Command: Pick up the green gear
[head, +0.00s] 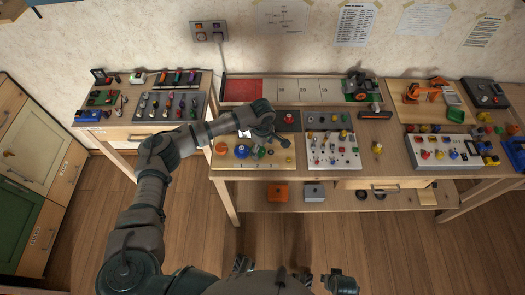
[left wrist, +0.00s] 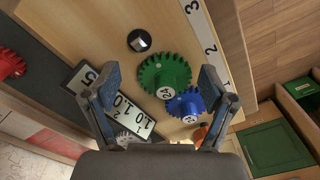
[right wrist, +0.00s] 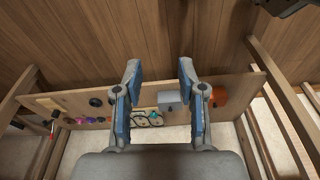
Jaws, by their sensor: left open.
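A blue gear (left wrist: 187,104) sits close beside the green one. A dark round piece (left wrist: 139,40), a number plate (left wrist: 120,105) and a red gear (left wrist: 10,63) are nearby. Below my right gripper are a grey box (right wrist: 169,101) and an orange box (right wrist: 218,95).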

